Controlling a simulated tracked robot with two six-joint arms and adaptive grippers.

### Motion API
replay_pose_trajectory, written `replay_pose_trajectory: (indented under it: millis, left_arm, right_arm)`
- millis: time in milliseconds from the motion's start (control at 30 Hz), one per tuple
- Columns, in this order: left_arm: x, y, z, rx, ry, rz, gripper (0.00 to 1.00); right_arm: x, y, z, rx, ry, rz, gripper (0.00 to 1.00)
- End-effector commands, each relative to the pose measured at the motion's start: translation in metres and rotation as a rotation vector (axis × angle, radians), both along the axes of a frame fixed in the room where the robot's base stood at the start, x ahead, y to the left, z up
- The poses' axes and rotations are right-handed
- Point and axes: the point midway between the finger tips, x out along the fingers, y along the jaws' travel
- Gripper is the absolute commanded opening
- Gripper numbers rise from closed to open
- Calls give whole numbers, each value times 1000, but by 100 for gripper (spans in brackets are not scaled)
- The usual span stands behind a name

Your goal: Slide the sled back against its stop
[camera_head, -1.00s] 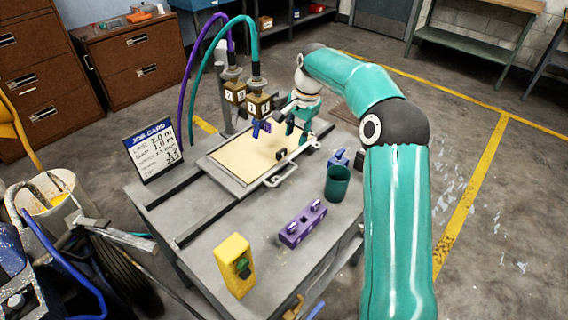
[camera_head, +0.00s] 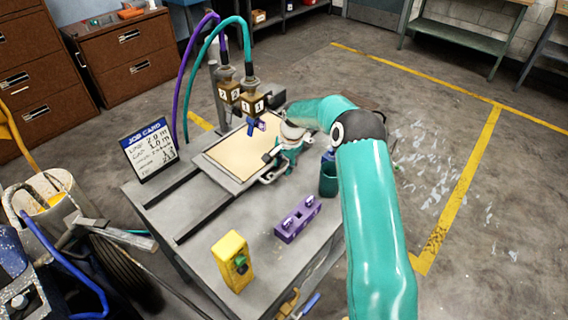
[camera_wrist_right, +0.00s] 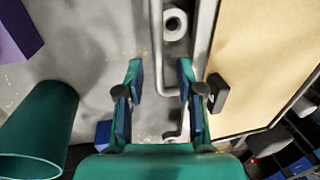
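The sled (camera_head: 226,180) is a grey frame carrying a beige board (camera_head: 238,152), on dark rails (camera_head: 187,219) across the table. Its bar handle stands off the sled's right side; in the right wrist view the handle (camera_wrist_right: 158,50) runs along the sled edge. My right gripper (camera_wrist_right: 159,80) is open, with a fingertip on each side of the handle and a visible gap to each. In the head view my right gripper (camera_head: 273,160) is at the sled's right edge, partly hidden by its own wrist. I cannot pick out the stop. My left gripper is out of view.
Two numbered nozzle blocks (camera_head: 251,102) with hoses hang over the sled's far end. A green cup (camera_head: 328,181) stands close to my right forearm. A purple block (camera_head: 298,219), a yellow box (camera_head: 233,262) and a job card (camera_head: 149,150) are on the table.

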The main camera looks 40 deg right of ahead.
Motion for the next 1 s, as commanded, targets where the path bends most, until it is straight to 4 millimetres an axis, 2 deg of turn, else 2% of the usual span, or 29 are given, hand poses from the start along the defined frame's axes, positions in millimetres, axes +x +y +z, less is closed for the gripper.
replay_pose_trajectory:
  millis: [133, 400, 600, 633, 1000]
  left_arm:
    - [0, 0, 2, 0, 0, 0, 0]
    - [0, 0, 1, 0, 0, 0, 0]
    - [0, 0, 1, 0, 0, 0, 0]
    - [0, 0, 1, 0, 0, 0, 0]
    - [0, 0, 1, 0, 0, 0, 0]
  right_arm:
    - [1, 0, -6, -1, -1, -1, 37]
    - [1, 0, -7, -1, -1, -1, 36]
    - [1, 0, -7, 0, -1, -1, 2]
    - [1, 0, -7, 0, -1, -1, 0]
    - [2, -1, -7, -1, -2, 0, 0]
